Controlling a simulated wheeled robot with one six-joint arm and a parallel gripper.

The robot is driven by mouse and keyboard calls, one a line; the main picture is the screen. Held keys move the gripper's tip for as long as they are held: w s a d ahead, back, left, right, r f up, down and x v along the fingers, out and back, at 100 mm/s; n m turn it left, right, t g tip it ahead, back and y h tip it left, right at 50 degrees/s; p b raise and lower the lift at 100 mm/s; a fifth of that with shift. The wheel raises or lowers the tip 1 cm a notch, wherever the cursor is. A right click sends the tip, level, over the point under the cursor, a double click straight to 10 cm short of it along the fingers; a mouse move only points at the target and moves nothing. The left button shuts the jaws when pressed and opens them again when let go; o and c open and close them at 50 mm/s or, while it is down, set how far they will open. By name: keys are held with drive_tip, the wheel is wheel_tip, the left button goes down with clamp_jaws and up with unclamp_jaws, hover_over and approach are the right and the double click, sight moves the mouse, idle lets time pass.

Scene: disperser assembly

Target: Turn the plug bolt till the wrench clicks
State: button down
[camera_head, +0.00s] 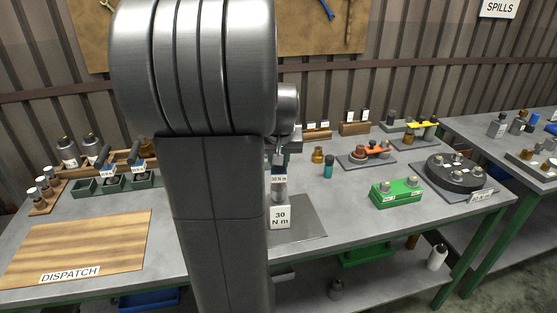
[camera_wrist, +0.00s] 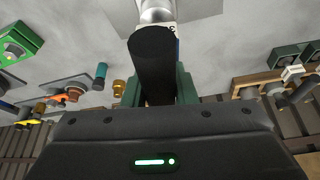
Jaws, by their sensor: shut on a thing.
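My gripper (camera_wrist: 158,84) is shut on the black handle of a wrench (camera_wrist: 153,62), with a green finger on each side of it. The wrench's metal part is at the top edge of the wrist view, beside a partly seen label. In the head view my arm hides much of the gripper; the wrench (camera_head: 279,184) with a "30 N m" label hangs upright below it, behind a "30 N m" sign (camera_head: 280,217). I cannot tell which part is the plug bolt. A black round body with bolts (camera_head: 456,172) and a green block with metal fittings (camera_head: 396,193) stand to the right.
A teal cylinder (camera_head: 328,167) and a brass piece (camera_head: 317,154) stand right of the wrench. A fixture with an orange part (camera_head: 376,150) is behind. The wooden dispatch board (camera_head: 95,240) lies left, with dark green bins (camera_head: 86,187) behind it.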

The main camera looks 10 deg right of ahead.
drive_tip(key=shift+r+p, duration=1.3)
drive_tip(key=shift+r, duration=0.7)
drive_tip(key=shift+f, duration=0.1)
